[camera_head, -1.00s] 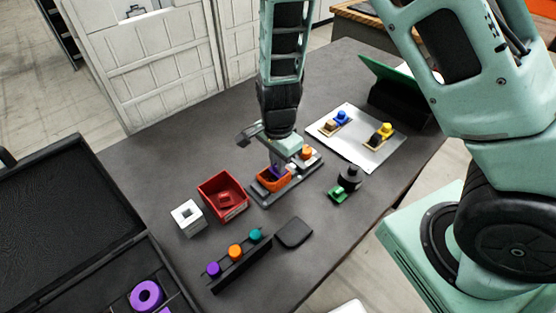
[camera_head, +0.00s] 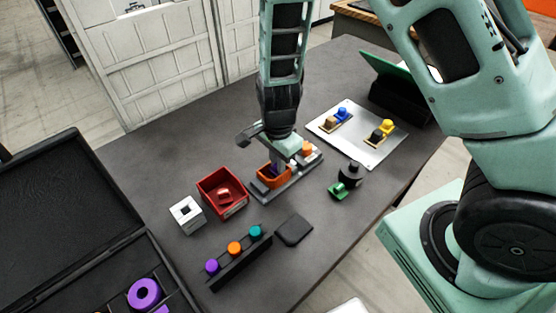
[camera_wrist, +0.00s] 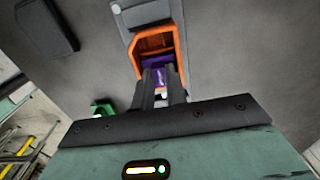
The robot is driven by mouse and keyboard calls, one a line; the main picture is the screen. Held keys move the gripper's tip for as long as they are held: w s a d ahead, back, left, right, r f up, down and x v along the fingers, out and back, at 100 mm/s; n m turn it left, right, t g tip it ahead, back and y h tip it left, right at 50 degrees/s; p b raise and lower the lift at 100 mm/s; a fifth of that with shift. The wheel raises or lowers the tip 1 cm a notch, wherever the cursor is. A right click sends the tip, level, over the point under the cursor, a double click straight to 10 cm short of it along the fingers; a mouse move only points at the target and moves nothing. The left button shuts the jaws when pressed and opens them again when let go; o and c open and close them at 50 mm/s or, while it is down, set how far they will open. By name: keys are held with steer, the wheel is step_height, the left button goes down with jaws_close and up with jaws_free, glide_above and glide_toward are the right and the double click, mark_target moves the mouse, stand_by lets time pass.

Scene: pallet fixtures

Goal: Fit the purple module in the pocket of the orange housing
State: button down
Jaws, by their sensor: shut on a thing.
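The orange housing (camera_head: 272,181) sits on a grey fixture plate (camera_head: 262,198) near the middle of the table. In the wrist view the housing (camera_wrist: 181,62) is an open orange frame with its pocket facing me. The purple module (camera_wrist: 155,64) is between my gripper's fingers, at the near side of the pocket. My gripper (camera_wrist: 160,88) is shut on it. In the head view my gripper (camera_head: 279,163) is over the housing and hides most of the module (camera_head: 273,169). I cannot tell how deep the module sits.
A red bin (camera_head: 238,209) and a white block (camera_head: 187,215) stand to the left. A dark rack (camera_head: 241,262) with purple, orange and teal knobs is in front, beside a black pad (camera_head: 294,231). A green part and black cylinder (camera_head: 351,174) stand to the right.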

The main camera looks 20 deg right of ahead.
steer(key=shift+f+b, duration=0.3)
steer(key=shift+f, duration=0.15)
stand_by(0.5)
steer(key=c, duration=1.3)
jaws_free()
steer(key=shift+c, duration=1.4)
steer(key=shift+r, duration=0.1)
steer(key=shift+r+p, duration=3.95)
